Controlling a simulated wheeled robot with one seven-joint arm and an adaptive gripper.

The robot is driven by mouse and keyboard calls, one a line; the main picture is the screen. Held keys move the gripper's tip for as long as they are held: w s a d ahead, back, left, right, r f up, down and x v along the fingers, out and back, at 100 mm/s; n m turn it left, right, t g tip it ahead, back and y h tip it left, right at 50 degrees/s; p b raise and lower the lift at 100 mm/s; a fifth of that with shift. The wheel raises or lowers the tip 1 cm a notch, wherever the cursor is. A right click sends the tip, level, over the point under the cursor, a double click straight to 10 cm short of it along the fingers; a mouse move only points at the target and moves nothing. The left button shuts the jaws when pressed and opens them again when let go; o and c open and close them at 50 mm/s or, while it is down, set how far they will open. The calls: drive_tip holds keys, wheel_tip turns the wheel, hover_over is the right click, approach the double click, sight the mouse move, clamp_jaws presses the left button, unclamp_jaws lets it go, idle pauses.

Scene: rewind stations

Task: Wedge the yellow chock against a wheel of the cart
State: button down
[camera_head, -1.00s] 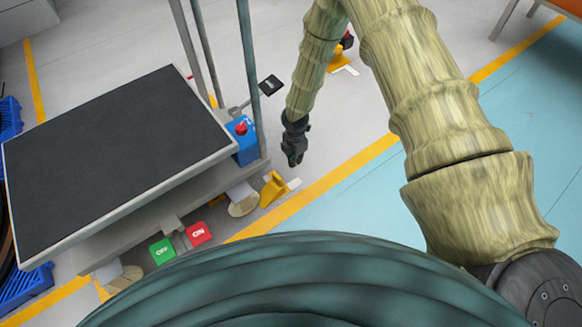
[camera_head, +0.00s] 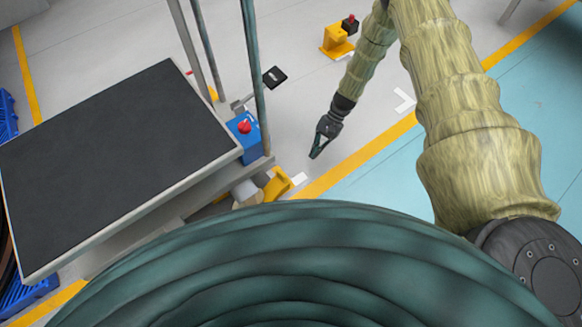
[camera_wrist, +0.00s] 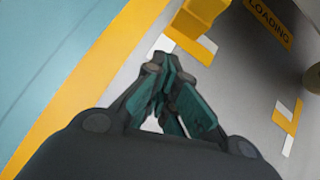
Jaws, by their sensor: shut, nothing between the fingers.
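The yellow chock (camera_head: 278,185) is on the floor at the cart's near right corner, right beside a cart wheel (camera_head: 246,192). I cannot tell whether they touch. The cart (camera_head: 207,187) has a dark flat top and upright posts. My gripper (camera_head: 316,153) is shut and empty, pointing down, above and to the right of the chock and apart from it. In the wrist view the shut fingers (camera_wrist: 163,65) meet in the middle. A yellow block, seemingly the chock (camera_wrist: 200,14), shows at the top edge, partly cut off, beyond the fingertips.
A blue box with a red button (camera_head: 244,129) is at the cart's right end. A yellow stand with a red-topped black part (camera_head: 337,40) stands farther back. Yellow floor lines (camera_head: 365,157) and white corner marks (camera_head: 403,100) lie on the floor.

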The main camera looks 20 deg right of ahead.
drive_tip(key=w+m+y, duration=0.1)
drive_tip(key=w+m, duration=0.1)
drive_tip(key=m, duration=0.1)
drive_tip(key=b, duration=0.4)
approach(292, 178)
drive_tip(key=a+f, duration=0.1)
drive_tip(key=s+a+f, duration=0.1)
drive_tip(key=f, duration=0.1)
drive_tip(key=shift+s+t, duration=0.2)
drive_tip(key=shift+t, duration=0.2)
drive_tip(key=a, duration=0.1)
drive_tip(key=s+a+b, duration=0.1)
drive_tip(key=shift+s+a+f, duration=0.1)
drive_tip(key=shift+a+f, duration=0.1)
drive_tip(key=shift+a, duration=0.15)
drive_tip(key=shift+s+a+b, duration=0.35)
drive_tip(key=shift+a, duration=0.25)
drive_tip(key=shift+r, duration=0.1)
drive_tip(key=shift+a, duration=0.1)
